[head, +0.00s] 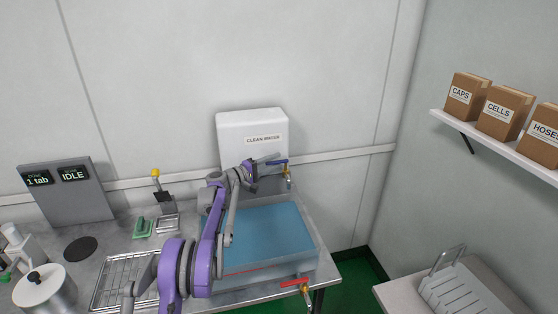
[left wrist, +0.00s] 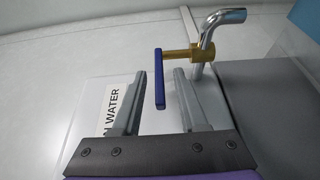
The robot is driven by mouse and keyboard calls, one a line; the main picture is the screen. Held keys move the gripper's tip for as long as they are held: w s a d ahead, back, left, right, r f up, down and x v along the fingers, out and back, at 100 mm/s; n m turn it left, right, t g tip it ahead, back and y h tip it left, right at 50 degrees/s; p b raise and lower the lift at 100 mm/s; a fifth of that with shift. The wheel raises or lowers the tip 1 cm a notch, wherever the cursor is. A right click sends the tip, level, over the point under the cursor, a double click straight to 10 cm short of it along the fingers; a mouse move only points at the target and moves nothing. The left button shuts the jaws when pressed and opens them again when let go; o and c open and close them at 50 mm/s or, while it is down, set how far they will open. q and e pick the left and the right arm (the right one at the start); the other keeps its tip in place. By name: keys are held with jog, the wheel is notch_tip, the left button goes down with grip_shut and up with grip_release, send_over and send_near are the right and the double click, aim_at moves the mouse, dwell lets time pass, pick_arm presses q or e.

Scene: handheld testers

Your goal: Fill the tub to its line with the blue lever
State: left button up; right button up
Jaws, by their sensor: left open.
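The clear tub (head: 317,262) stands on the bench with blue water in it and a red line (head: 262,268) low on its front wall. The blue lever (head: 279,161) sits on the brass tap below the white clean water tank (head: 250,126). In the left wrist view the blue lever (left wrist: 159,80) lies between the fingers of my open left gripper (left wrist: 161,78), with a gap on both sides. My left gripper (head: 264,161) reaches over the tub to the tap. My arm hides the tub's left part. My right gripper is out of view.
A red lever (head: 294,282) is on a tap at the tub's front right. A steel spout (left wrist: 209,35) is beside the blue lever. A wire rack (head: 122,280), a pot (head: 45,290) and a display panel (head: 65,190) stand left. A shelf with boxes (head: 505,108) hangs right.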

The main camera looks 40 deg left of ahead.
pick_arm(q)
jog(key=shift+x, duration=1.15)
grip_shut()
dwell(0.6)
